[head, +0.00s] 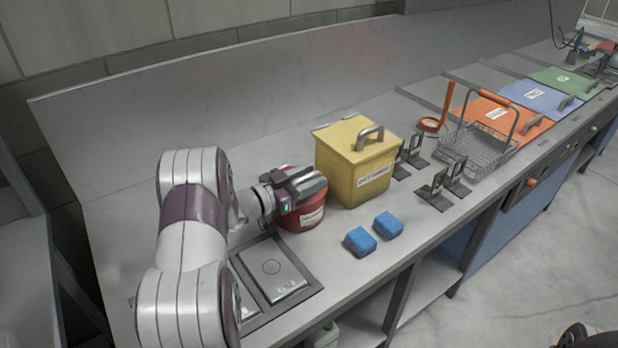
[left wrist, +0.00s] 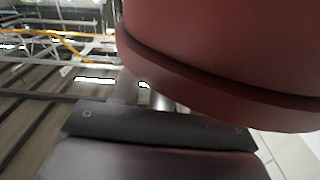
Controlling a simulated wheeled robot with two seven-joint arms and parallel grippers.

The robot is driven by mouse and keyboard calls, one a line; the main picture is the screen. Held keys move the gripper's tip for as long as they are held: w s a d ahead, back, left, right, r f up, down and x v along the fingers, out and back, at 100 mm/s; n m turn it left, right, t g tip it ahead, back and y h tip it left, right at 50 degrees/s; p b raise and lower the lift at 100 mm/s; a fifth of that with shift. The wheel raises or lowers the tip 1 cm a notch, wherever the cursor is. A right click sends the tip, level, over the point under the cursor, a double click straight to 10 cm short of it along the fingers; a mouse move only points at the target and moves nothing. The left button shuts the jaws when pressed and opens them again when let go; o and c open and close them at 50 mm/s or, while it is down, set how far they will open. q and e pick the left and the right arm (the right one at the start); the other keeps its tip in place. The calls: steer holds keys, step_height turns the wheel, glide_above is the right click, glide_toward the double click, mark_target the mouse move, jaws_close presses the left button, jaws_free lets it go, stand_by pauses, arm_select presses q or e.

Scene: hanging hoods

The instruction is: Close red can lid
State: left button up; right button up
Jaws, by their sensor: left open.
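The red can (head: 300,216), with a pale label, stands on the grey counter beside the yellow box. It also fills the upper right of the left wrist view (left wrist: 225,45), very close to the camera, with a rim along its edge. My left gripper (head: 308,186) is open at the top of the can. The gripper and wrist cover much of the can's top, so I cannot tell how the lid sits or whether the fingers touch it. My right gripper does not show clearly in either view.
The yellow box (head: 352,165) with a metal handle stands close right of the can. Two blue sponges (head: 374,234) lie in front. A metal plate (head: 272,270) is set in the counter near my arm. A wire basket (head: 480,150) stands farther right.

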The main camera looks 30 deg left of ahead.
arm_select(q)
steer(key=b+v, duration=0.1)
steer(key=v, duration=1.1)
steer(key=shift+s, duration=0.3)
steer(key=shift+a+f, duration=0.1)
steer(key=shift+a, duration=0.05)
